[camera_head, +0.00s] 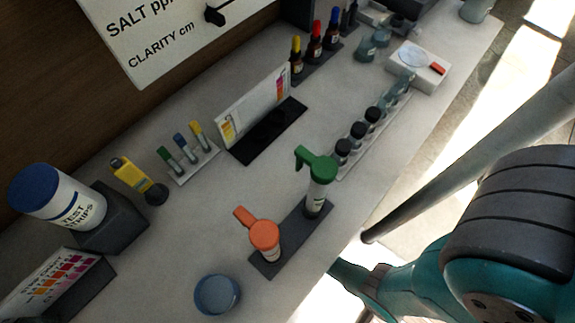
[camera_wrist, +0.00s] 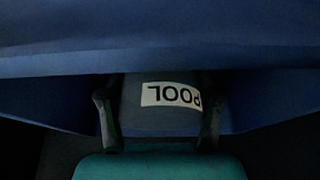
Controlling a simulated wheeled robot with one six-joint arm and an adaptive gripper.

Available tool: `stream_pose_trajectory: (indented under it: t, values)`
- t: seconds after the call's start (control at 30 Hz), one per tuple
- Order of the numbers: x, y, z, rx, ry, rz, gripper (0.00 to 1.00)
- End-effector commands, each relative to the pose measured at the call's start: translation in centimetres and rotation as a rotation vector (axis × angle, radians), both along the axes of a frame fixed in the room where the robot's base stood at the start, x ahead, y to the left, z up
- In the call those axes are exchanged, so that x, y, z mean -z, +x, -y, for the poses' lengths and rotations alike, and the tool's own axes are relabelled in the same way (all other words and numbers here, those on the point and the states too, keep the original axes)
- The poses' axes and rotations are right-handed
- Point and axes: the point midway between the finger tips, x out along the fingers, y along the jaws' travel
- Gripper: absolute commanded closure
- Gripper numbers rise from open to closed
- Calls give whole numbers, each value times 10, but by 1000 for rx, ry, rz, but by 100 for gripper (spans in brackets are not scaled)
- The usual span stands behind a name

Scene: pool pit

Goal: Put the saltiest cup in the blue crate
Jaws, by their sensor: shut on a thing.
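In the wrist view my gripper (camera_wrist: 158,120) is shut on a dark cup (camera_wrist: 165,122) with a white label reading POOL, upside down in the picture. One finger lies at each side of the cup. Broad dark blue walls, which look like the blue crate (camera_wrist: 160,58), fill the view beyond and to both sides of the cup. The cup seems to be in or right at the crate; its depth and whether it touches the bottom cannot be told. The head view shows my arm at the lower right, but not my gripper, this cup or the crate.
The counter holds a small round blue container (camera_head: 218,294), an orange-topped tester (camera_head: 265,238), a green-topped tester (camera_head: 318,180), a test-strips jar (camera_head: 70,208) and a row of black-capped vials (camera_head: 358,130). A grey pole (camera_head: 470,150) slants beside the counter's right edge.

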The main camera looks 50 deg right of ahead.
Motion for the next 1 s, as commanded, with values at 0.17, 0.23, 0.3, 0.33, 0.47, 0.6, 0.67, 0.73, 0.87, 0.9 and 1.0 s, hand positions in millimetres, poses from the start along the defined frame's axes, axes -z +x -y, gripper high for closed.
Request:
stream_pose_trajectory:
  t: [0.17, 0.23, 0.3, 0.33, 0.47, 0.6, 0.67, 0.73, 0.87, 0.9, 1.0]
  values:
    - [15, 1, 0, -1, 2, -1, 77]
    - [21, 1, -1, -2, 2, -2, 78]
    - [26, 1, -1, -1, 3, -2, 78]
    - [27, 1, 0, -2, 1, -1, 78]
    - [31, 0, 0, 0, 0, -1, 78]
    - [33, -1, 0, -1, -1, -2, 78]
    - [33, -1, 0, -1, -1, -2, 78]
    - [33, -1, 0, -1, -1, -1, 78]
    - [33, -1, 0, -1, -1, -2, 14]
    - [33, -1, 0, -1, -1, -2, 7]
    - [33, -1, 0, -1, -1, -2, 7]
